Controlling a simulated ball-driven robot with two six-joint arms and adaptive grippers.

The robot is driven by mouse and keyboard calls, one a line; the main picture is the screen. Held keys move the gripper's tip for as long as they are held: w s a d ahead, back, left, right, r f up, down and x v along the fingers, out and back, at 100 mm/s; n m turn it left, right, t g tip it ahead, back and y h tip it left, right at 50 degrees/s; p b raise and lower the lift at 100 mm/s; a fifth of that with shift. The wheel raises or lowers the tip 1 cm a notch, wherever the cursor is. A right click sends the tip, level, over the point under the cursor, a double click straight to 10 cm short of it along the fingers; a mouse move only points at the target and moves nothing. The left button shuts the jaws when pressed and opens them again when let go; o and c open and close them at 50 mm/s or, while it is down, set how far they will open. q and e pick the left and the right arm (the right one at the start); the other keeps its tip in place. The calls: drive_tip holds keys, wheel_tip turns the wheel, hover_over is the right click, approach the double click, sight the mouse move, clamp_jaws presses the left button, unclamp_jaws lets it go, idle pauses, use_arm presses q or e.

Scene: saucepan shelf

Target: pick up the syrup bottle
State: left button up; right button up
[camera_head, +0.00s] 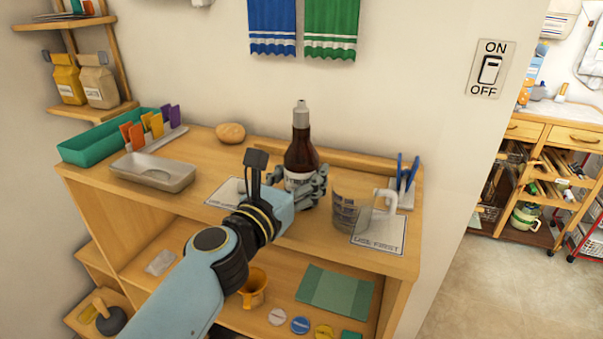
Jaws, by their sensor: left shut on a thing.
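The syrup bottle (301,156) is dark brown with a grey cap and a pale label. It stands upright at the middle of the shelf top, in front of the wall. My left gripper (306,185) is shut around the lower part of the bottle, and its fingers hide part of the label. Whether the bottle's base touches the shelf top is hidden by the gripper. My right gripper is not in view.
A clear measuring cup (347,211) and a white-handled item (383,202) stand close right of the bottle. A bread roll (231,133), a grey tray (152,172) and a green bin (105,138) are to the left. A blue-handled holder (407,178) stands at the right end.

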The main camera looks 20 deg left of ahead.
sight(297, 125)
use_arm(q)
drive_tip(key=shift+r, duration=0.15)
wheel_tip(297, 125, up, 10)
drive_tip(key=p, duration=0.8)
drive_tip(key=shift+p, duration=0.35)
idle(0.6)
drive_tip(key=shift+f, duration=0.2)
